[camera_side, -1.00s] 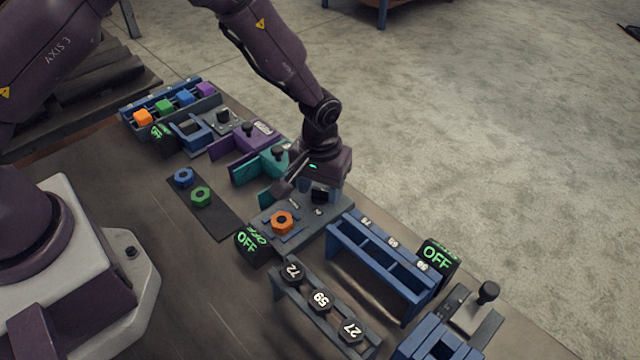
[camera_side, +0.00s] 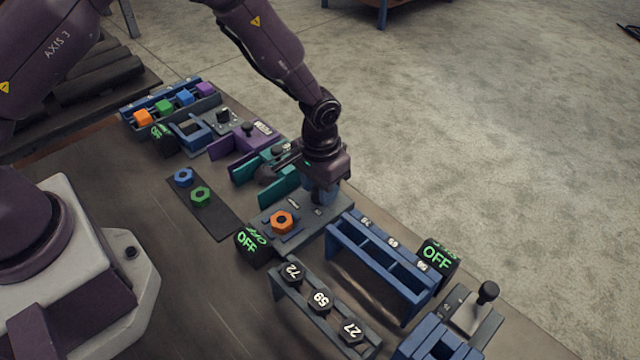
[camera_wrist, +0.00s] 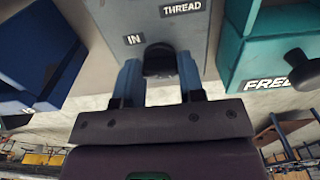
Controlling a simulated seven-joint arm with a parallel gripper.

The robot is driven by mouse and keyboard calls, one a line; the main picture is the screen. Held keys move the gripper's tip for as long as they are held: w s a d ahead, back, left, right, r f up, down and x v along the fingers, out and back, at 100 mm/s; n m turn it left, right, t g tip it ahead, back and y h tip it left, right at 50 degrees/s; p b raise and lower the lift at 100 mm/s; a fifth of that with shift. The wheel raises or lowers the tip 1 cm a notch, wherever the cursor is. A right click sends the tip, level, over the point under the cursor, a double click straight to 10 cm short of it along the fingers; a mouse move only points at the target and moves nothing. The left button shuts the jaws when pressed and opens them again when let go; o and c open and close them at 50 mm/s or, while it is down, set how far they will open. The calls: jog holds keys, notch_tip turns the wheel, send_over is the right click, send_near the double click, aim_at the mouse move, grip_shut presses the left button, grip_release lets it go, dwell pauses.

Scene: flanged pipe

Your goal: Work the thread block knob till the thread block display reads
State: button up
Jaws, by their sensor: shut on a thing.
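The thread block (camera_side: 310,222) is a grey block with an orange hex nut (camera_side: 282,222) on its top. In the wrist view the block (camera_wrist: 205,45) carries the labels THREAD and IN. Its black knob (camera_wrist: 160,58) sits between the two blue fingers of my gripper (camera_wrist: 160,80), which is shut on it. In the side view my gripper (camera_side: 318,192) comes down on the back of the block and hides the knob. A black display (camera_side: 250,242) at the block's front left reads OFF in green.
A teal block (camera_side: 270,170) with a knob stands just left of my gripper. A blue rack (camera_side: 385,250) and another OFF display (camera_side: 437,256) stand to the right. Numbered black pieces (camera_side: 321,299) lie in front. A dark mat with blue and green nuts (camera_side: 200,196) lies left.

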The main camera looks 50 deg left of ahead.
jog(key=shift+m, duration=1.3)
jog(key=o, duration=0.9)
jog(key=shift+o, duration=0.2)
notch_tip(320, 180, up, 13)
